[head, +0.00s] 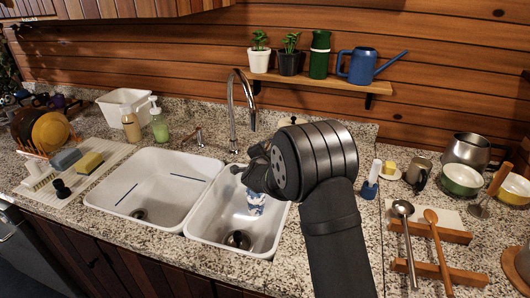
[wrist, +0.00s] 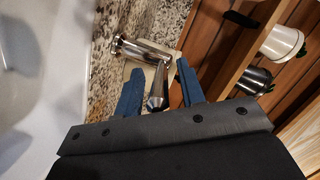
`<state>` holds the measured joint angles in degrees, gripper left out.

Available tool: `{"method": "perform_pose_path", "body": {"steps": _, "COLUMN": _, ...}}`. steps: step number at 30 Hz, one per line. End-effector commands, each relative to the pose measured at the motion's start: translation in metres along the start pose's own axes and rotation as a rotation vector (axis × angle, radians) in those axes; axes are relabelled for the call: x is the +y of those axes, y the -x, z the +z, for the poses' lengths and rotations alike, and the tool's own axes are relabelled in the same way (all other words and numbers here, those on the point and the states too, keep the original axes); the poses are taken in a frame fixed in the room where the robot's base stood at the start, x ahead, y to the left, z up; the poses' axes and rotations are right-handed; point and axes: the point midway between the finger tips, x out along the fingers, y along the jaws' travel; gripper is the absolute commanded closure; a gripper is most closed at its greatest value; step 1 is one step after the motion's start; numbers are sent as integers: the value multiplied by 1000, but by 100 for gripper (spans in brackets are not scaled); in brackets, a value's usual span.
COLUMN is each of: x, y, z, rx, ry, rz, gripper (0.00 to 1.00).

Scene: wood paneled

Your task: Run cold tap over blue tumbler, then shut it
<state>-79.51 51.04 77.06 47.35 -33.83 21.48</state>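A blue and white tumbler (head: 256,203) stands in the right sink basin (head: 213,222), its upper part hidden behind my gripper (head: 254,168). The chrome spout (head: 231,108) arches up behind the basins. One tap handle (head: 192,137) shows left of the spout; the spot right of the spout is hidden by my arm. In the wrist view, a chrome tap lever (wrist: 157,92) reaches between the two blue fingers of my gripper (wrist: 159,89). The fingers are apart, with gaps beside the lever. No running water can be made out.
A wall shelf (head: 320,82) with potted plants (head: 291,58) and a blue watering can (head: 362,66) is above the counter. Soap bottles (head: 158,122) stand behind the left basin.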

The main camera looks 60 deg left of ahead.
Motion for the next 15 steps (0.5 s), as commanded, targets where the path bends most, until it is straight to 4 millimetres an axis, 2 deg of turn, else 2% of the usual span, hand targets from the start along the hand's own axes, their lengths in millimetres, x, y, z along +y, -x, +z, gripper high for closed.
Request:
{"method": "perform_pose_path", "body": {"steps": 4, "x": 0, "y": 0, "z": 0, "rx": 0, "ry": 0, "rz": 0, "gripper": 64}}
{"method": "perform_pose_path", "body": {"steps": 5, "x": 0, "y": 0, "z": 0, "rx": 0, "ry": 0, "rz": 0, "gripper": 68}}
{"method": "perform_pose_path", "body": {"steps": 10, "x": 0, "y": 0, "z": 0, "rx": 0, "ry": 0, "rz": 0, "gripper": 100}}
{"method": "perform_pose_path", "body": {"steps": 15, "x": 0, "y": 0, "z": 0, "rx": 0, "ry": 0, "rz": 0, "gripper": 100}}
